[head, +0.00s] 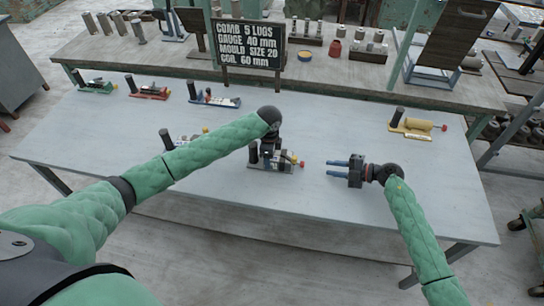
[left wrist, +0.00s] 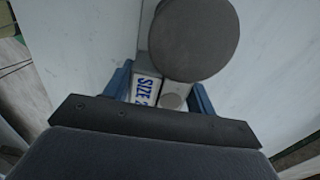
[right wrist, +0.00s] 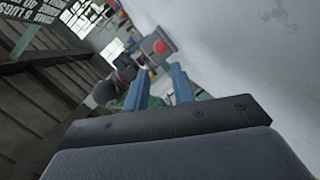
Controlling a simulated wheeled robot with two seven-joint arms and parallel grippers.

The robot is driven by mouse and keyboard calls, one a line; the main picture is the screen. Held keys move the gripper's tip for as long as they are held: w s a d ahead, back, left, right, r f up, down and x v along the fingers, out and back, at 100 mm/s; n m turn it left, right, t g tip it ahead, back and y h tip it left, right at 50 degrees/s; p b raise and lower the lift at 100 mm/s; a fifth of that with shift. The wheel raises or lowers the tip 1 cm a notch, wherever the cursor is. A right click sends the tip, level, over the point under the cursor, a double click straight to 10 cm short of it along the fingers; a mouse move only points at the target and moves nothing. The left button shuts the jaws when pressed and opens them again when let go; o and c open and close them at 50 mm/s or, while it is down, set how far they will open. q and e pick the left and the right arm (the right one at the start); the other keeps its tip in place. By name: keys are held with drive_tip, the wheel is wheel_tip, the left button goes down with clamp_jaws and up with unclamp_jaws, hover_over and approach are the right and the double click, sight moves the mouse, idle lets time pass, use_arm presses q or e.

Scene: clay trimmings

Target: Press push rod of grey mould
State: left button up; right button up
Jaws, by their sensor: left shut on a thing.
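The grey mould (head: 284,166) stands near the table's middle, with a black upright handle (head: 253,153) and a red knob (head: 302,163) at its right end. My left gripper (head: 267,155) comes down over it and is shut on it. In the left wrist view, the blue fingers flank its body, labelled "SIZE 2" (left wrist: 146,89), beside a large round grey top (left wrist: 196,40). My right gripper (head: 328,169) is open and empty, its blue fingers pointing left, a short gap from the knob. The red knob (right wrist: 160,47) also shows ahead of the fingers in the right wrist view.
Green (head: 97,88), red (head: 150,92) and blue (head: 218,101) moulds stand at the back left. Another mould (head: 186,138) is partly hidden behind my left arm. A yellow mould (head: 412,130) stands at right. A black sign (head: 248,43) reads "MOULD SIZE 20". The front right tabletop is clear.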

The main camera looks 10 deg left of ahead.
drive_tip(key=shift+w+r, duration=0.3)
drive_tip(key=shift+r, duration=0.05)
drive_tip(key=c, duration=0.3)
drive_tip(key=w+r, duration=0.2)
drive_tip(key=w+d+r+n+h, duration=0.1)
drive_tip(key=w+r, duration=0.1)
drive_tip(key=r, duration=0.1)
drive_tip(key=w+d+r+n, duration=0.1)
drive_tip(key=w+r, duration=0.1)
drive_tip(key=r, duration=0.1)
drive_tip(key=shift+w+d+r, duration=0.1)
drive_tip(key=shift+w, duration=0.05)
clamp_jaws()
drive_tip(key=s+f+n+g+h, duration=0.1)
drive_tip(key=n, duration=0.7)
drive_tip(key=s+f+n+h, duration=0.1)
drive_tip(key=n+h, duration=0.1)
drive_tip(key=n, duration=0.5)
drive_tip(key=s+d+f+n+g+h, duration=0.1)
drive_tip(key=s+n, duration=0.1)
drive_tip(key=n, duration=0.6)
drive_tip(key=shift+s+d+f+n+g+h, duration=0.1)
drive_tip(key=shift+f+n+g+h, duration=0.15)
drive_tip(key=shift+n+g+h, duration=0.05)
